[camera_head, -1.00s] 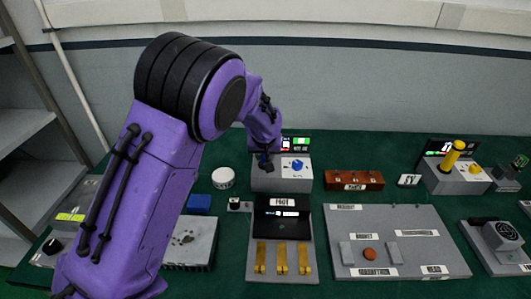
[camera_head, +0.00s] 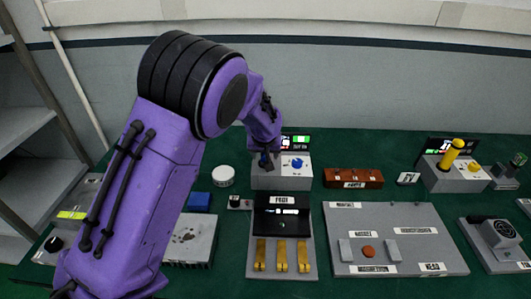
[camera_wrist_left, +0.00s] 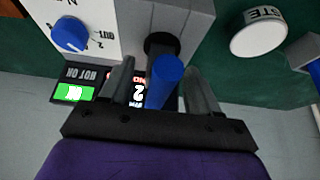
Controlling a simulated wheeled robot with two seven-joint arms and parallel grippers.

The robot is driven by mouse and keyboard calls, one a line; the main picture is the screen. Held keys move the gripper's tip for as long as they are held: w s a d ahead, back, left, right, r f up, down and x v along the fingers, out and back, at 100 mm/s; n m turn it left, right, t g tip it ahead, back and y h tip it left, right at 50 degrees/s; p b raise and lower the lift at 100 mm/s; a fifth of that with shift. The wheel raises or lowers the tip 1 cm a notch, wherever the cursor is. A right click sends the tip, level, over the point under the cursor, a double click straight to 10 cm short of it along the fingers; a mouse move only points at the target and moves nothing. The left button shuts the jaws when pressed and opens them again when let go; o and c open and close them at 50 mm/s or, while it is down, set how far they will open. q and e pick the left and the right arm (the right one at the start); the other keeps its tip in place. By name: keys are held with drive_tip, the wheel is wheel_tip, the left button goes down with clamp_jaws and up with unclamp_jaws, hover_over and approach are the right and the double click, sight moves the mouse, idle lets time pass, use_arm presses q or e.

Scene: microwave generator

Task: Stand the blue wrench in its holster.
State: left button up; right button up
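No wrench shape or holster can be made out. A blue round bar (camera_wrist_left: 163,80) stands between my left gripper's fingers in the left wrist view, its far end at a dark round socket (camera_wrist_left: 161,43) in a light grey box (camera_wrist_left: 185,15). I cannot tell whether it is fixed there. My left gripper (camera_wrist_left: 160,85) is open around the bar, with a clear gap on the bar's left side. In the head view the gripper (camera_head: 265,160) is small and dark, at the left of the box (camera_head: 282,178), and mostly hides the bar. My right gripper is out of view.
A blue knob (camera_head: 297,163) and a lit display (camera_head: 296,142) are close beside the gripper. A white round tub (camera_head: 223,176) stands left of the box, a brown slotted block (camera_head: 353,178) right. A grey board (camera_head: 395,220) and a yellow-levered box (camera_head: 455,178) are farther right.

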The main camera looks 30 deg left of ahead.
use_arm(q)
drive_tip(key=b+v, duration=0.1)
drive_tip(key=v, duration=0.9)
drive_tip(key=shift+r, duration=0.25)
